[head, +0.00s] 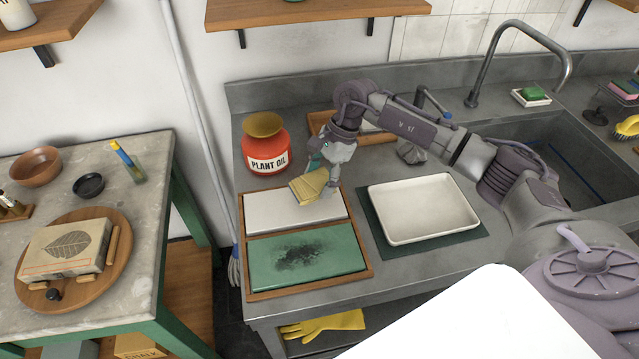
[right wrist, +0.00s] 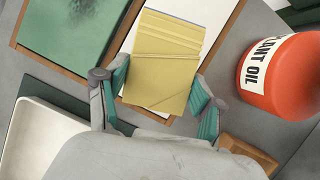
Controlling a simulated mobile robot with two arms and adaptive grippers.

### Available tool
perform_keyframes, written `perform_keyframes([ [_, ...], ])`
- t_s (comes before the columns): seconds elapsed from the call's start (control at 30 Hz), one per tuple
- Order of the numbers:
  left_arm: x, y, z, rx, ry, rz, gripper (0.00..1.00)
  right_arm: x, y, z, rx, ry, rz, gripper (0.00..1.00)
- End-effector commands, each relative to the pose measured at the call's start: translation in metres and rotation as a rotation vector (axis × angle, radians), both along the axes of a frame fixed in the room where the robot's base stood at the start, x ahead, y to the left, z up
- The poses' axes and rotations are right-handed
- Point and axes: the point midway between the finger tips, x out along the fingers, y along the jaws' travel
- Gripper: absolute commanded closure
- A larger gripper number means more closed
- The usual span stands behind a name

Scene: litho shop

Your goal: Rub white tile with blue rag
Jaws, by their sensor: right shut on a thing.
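The white tile (head: 268,212) lies in the back half of a wooden frame (head: 372,268) on the grey counter. It also shows in the right wrist view (right wrist: 213,16), partly hidden. My right gripper (head: 327,178) is shut on a folded yellow cloth (head: 307,187). The cloth is over the tile's back right part; I cannot tell whether it touches. In the right wrist view the cloth (right wrist: 168,60) lies between the two fingers. No blue rag shows; the held cloth is yellow. My left gripper is not in view.
A green tile (head: 338,251) with a dark smudge lies in front of the white one. A red plant oil jar (head: 266,150) stands behind left. A white tray (head: 424,208) lies right, on a dark green mat. A sink and tap (head: 478,68) are further right.

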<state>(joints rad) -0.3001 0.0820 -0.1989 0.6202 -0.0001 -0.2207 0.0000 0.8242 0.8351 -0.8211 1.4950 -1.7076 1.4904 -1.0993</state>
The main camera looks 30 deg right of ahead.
Motion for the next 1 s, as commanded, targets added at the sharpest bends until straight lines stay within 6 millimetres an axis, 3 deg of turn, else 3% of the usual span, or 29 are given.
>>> perform_keyframes([
  [0.13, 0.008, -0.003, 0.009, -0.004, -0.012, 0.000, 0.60, 0.000, -0.002, 0.016, -0.001, -0.001, -0.005, 0.70],
  [0.4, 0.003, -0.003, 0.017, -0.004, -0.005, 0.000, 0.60, 0.000, -0.003, 0.037, 0.000, 0.000, -0.010, 0.70],
  [1.0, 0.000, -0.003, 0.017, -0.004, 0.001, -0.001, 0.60, 0.000, -0.003, 0.038, 0.000, 0.000, -0.011, 0.70],
])
